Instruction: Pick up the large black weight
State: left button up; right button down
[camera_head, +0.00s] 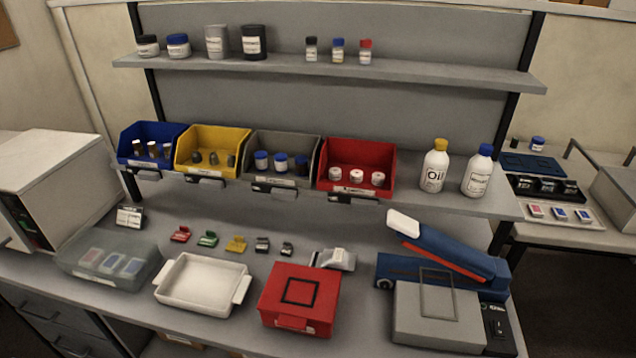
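No object is clearly recognisable as the large black weight. Dark candidates include small dark knobbed pieces (213,158) in the yellow bin (206,172) on the lower shelf. Two small black-and-grey pieces (262,245) lie on the bench at the right end of a row with red, green and yellow ones. Dark blocks (547,186) sit in a black tray on the right-hand table. They are too small to identify. Neither of my grippers is in view.
The bench holds a white tray (203,284), a red box (301,299), a grey box (438,315) and a blue device (440,262). Blue, grey and red bins and two bottles (435,168) line the lower shelf. Jars stand on the upper shelf (330,68).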

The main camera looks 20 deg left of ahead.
aim_at(264, 244)
jog(key=u, duration=1.15)
jog(key=k+j+z, duration=0.1)
jog(key=j+z, duration=0.15)
jog(key=j, duration=0.2)
jog(key=k+j+z, duration=0.2)
jog(key=j, duration=0.25)
jog(key=i, duration=0.1)
